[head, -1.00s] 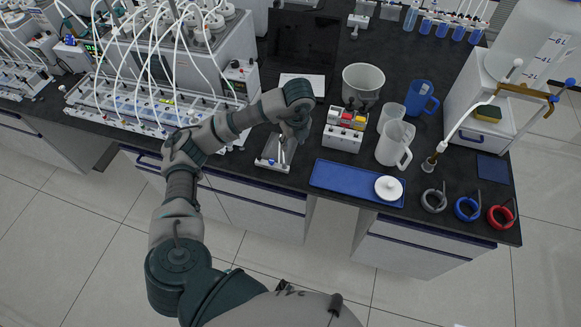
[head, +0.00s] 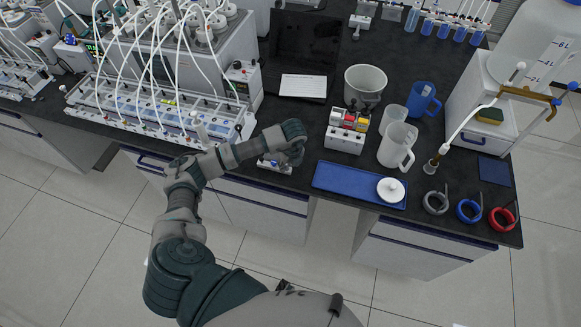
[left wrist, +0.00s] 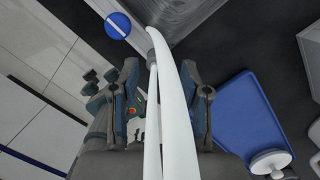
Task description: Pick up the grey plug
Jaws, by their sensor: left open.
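My left gripper (head: 290,158) is over the small white device (head: 268,164) at the front edge of the bench and hides much of it. In the left wrist view the two fingers of the left gripper (left wrist: 166,95) stand apart. A white curved tube (left wrist: 176,90) and a thin white rod with a grey tip (left wrist: 152,58) pass through the gap between them, close to the camera. I cannot tell whether they touch the fingers. I cannot make out the grey plug for certain. My right gripper is out of view.
A blue tray (head: 330,178) with a white lid (head: 390,189) lies to the right. Grey, blue and red coils (head: 435,203) lie at the right front.

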